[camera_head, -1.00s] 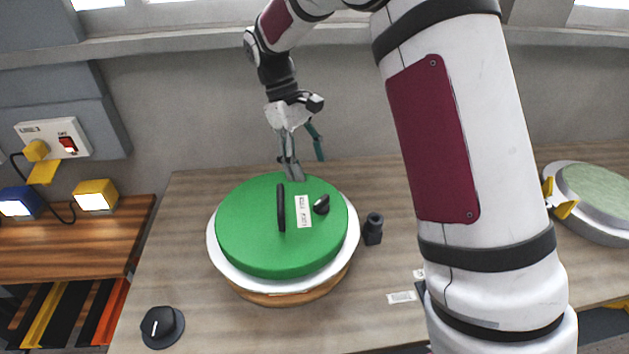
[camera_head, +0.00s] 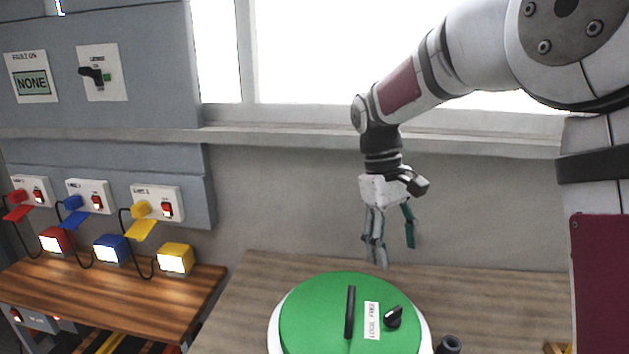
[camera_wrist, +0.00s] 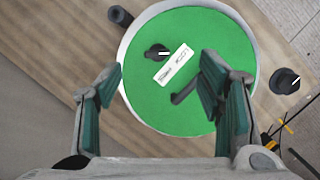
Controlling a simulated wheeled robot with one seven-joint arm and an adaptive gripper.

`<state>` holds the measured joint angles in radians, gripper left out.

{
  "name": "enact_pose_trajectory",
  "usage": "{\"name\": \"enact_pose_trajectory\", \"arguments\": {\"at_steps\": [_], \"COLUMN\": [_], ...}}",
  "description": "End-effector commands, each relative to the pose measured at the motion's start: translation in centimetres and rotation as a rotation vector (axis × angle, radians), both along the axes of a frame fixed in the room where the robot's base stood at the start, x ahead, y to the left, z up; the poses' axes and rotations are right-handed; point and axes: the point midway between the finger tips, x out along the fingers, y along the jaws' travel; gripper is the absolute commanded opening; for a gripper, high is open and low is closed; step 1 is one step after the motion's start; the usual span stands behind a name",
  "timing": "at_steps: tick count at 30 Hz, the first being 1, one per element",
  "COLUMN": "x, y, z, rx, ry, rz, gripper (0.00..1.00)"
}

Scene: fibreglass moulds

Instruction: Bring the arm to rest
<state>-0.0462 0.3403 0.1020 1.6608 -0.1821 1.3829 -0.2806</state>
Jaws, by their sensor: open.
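My gripper (camera_head: 392,240) hangs from my raised arm, fingers pointing down, above and behind the green round mould lid (camera_head: 318,312) in the head view. The wrist view shows my gripper (camera_wrist: 165,92) open, its two green-padded fingers apart with nothing between them. Below them lies the green lid (camera_wrist: 150,105), with a black bar handle, a black knob and a white label on top. A white rim (camera_head: 274,335) shows around the lid. The lower part of the mould is cut off in the head view.
A wooden bench (camera_head: 262,275) carries the mould. On the left, a wall panel (camera_head: 100,60) holds switches above red, blue and yellow lamps (camera_head: 175,258) on a darker shelf. A black dial (camera_wrist: 285,80) and a small black post (camera_wrist: 120,16) stand near the mould. A window is behind.

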Motion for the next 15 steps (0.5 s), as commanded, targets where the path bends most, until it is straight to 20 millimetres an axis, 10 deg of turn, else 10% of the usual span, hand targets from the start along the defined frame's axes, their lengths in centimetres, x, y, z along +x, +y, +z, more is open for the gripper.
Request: {"name": "enact_pose_trajectory", "arguments": {"at_steps": [15], "x": [-11.7], "y": [-1.8], "z": [6.3], "rx": [0.063], "ry": [-0.307], "rz": [-0.199], "gripper": [0.62]}}
